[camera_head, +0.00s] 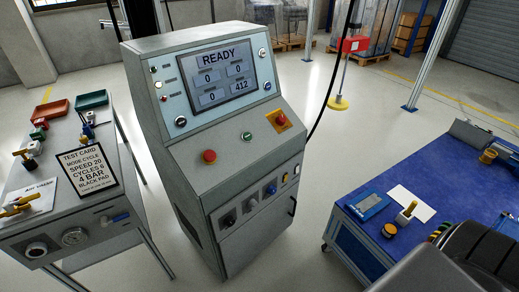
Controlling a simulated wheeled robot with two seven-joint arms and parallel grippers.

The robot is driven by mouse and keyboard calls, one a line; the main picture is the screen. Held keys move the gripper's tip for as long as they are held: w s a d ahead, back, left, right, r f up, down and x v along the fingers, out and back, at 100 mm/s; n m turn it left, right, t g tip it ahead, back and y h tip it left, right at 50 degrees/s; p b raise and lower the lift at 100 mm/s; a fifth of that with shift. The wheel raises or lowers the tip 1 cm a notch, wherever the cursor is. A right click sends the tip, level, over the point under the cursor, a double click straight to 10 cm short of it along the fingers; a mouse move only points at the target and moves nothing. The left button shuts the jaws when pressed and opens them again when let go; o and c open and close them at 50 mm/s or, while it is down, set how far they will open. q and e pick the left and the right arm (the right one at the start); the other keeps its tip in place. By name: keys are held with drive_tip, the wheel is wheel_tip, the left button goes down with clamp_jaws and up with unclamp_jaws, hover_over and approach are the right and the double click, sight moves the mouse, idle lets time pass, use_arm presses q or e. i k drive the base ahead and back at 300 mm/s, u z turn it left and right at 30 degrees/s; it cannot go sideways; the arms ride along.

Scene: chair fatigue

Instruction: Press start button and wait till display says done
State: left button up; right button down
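The grey control console (235,185) stands upright in the middle of the head view. Its display (214,75) reads READY, with number boxes showing 0, 0, 0 and 412. A small green button (247,135) sits on the sloped panel below the display; its label is too small to read. A red button (209,156) is to its left, and a red button on a yellow plate (281,120) is to its right. Neither of my grippers shows in the view, and nothing touches the buttons.
A bench (85,222) at left carries a test card (86,170) reading MODE CYCLE, SPEED 20, CYCLES 6, 4 BAR, BLACK PAD. A blue-topped bench (386,236) with small parts stands at right. Dark grey shapes fill the bottom right corner. Floor shows between console and benches.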

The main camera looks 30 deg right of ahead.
sight(248, 136)
drive_tip(key=z, duration=0.1)
drive_tip(key=k, duration=0.1)
drive_tip(key=u, duration=0.15)
drive_tip(key=i, duration=1.2)
drive_tip(key=z, duration=0.65)
